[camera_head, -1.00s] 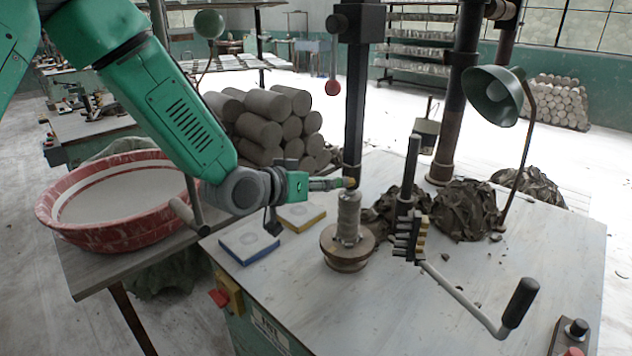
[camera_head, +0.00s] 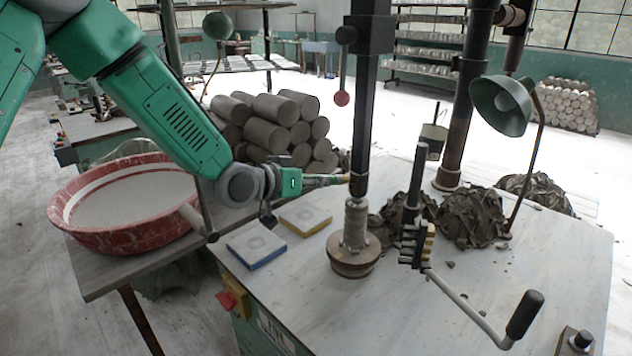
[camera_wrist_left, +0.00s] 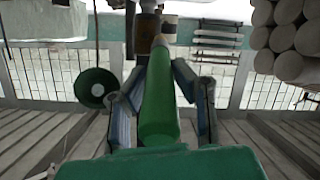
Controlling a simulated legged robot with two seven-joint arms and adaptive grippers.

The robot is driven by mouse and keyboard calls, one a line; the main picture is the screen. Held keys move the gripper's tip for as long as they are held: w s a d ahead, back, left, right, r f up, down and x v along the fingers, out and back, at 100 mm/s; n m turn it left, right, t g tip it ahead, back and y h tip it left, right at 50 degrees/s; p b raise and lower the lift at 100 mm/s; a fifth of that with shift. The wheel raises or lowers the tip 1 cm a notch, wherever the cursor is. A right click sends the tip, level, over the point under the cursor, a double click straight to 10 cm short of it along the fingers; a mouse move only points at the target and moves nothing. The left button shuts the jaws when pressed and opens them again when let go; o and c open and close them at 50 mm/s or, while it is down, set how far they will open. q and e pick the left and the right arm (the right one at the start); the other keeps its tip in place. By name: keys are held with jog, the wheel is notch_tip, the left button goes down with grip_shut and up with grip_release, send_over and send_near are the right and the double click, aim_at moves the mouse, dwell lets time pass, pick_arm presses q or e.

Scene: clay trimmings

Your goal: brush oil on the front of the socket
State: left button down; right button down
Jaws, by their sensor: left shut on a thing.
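The socket (camera_head: 358,186) is the dark metal end at the foot of the black vertical post, just above an upright ridged clay piece (camera_head: 355,222) on a round wooden base. My left gripper (camera_head: 308,181) is left of the post, shut on a brush. The brush (camera_head: 335,180) points right, its tip at the socket's left side; whether it touches I cannot tell. In the left wrist view, the brush's green handle (camera_wrist_left: 158,105) lies between the two fingers, and its tip is in front of the socket (camera_wrist_left: 146,30). My right gripper is not in view.
Blue-edged (camera_head: 256,247) and yellow-edged (camera_head: 304,220) blocks lie left of the wooden base. A crank handle (camera_head: 523,314) and clay trimmings (camera_head: 470,215) are to the right. A red basin (camera_head: 130,235) stands left. The table's front middle is clear.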

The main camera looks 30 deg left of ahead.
pick_arm(q)
jog(key=shift+s+d, duration=0.7)
jog(key=shift+d, duration=1.3)
jog(key=shift+w+a, duration=0.2)
jog(key=shift+a, duration=0.5)
jog(key=shift+w+a, duration=0.2)
jog(key=shift+a, duration=0.5)
jog(key=shift+w+a, duration=0.2)
jog(key=shift+a, duration=0.5)
jog(key=shift+s, duration=0.1)
jog(key=shift+s+p, duration=0.3)
jog(key=shift+p, duration=0.05)
jog(key=shift+s+a+p, duration=0.2)
jog(key=shift+s+a, duration=0.1)
jog(key=shift+s, duration=0.5)
jog(key=shift+s+a+p, duration=0.15)
jog(key=shift+s+a, duration=0.2)
jog(key=shift+s, duration=0.5)
jog(key=shift+s+a+p, duration=0.2)
jog(key=shift+s+a, duration=0.1)
jog(key=shift+s, duration=0.5)
